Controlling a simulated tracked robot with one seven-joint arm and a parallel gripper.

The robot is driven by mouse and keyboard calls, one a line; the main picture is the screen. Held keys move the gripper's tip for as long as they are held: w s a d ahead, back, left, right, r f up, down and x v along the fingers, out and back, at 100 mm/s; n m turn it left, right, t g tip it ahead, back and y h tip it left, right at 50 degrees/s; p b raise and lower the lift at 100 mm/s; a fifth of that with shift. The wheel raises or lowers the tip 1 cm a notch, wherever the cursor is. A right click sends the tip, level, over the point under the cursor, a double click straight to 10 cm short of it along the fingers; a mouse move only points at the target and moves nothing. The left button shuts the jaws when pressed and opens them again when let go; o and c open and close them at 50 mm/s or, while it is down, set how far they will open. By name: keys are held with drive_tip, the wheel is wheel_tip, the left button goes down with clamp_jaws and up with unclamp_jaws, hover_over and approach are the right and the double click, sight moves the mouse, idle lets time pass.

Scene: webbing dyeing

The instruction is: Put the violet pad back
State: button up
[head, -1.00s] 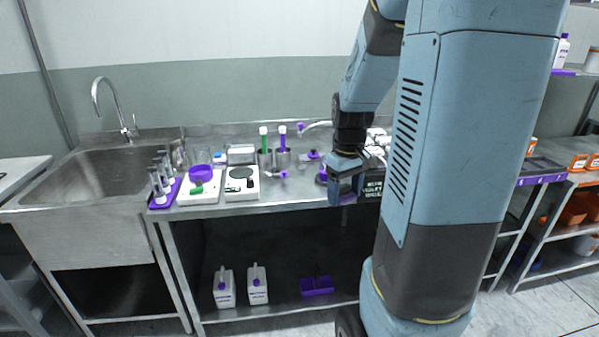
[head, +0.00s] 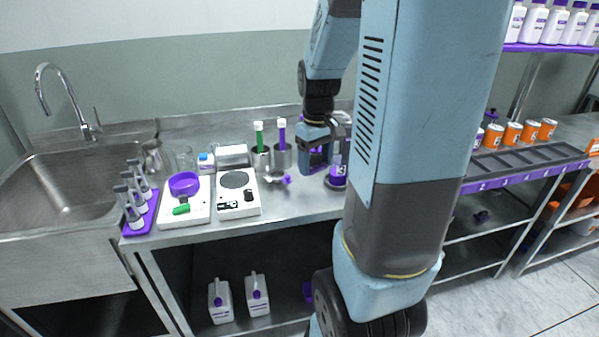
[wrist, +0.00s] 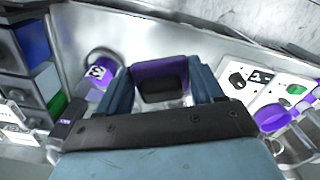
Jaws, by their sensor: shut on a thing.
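My gripper (head: 318,150) is above the back part of the steel bench, in front of my arm column. In the wrist view my gripper (wrist: 162,84) has its two blue fingers closed on the violet pad (wrist: 160,70), which has a dark block on its near face. In the head view only a little violet shows between the fingers. The pad is held off the bench. Its underside is hidden, and I cannot make out an empty place for it.
A white container with a violet label (head: 337,174) stands close to my gripper; it also shows in the wrist view (wrist: 101,70). Steel cups (head: 281,158), a scale (head: 237,195) and a violet bowl (head: 184,184) stand left. An empty-slotted rack shelf (head: 525,165) is right. My column hides the bench between.

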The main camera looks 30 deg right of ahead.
drive_tip(key=shift+w, duration=0.3)
drive_tip(key=shift+d, duration=0.1)
drive_tip(key=shift+w+d+f, duration=0.15)
drive_tip(key=shift+w+f, duration=0.05)
drive_tip(key=shift+w, duration=0.15)
drive_tip(key=w+d+f, duration=0.2)
drive_tip(key=w+f, duration=0.2)
drive_tip(key=w, duration=0.3)
hover_over(304, 179)
drive_tip(key=f, duration=0.5)
drive_tip(key=shift+s+a, duration=0.15)
drive_tip(key=shift+s, duration=0.15)
drive_tip(key=shift+w+f, duration=0.25)
drive_tip(key=shift+f, duration=1.55)
drive_tip(key=shift+f, duration=0.15)
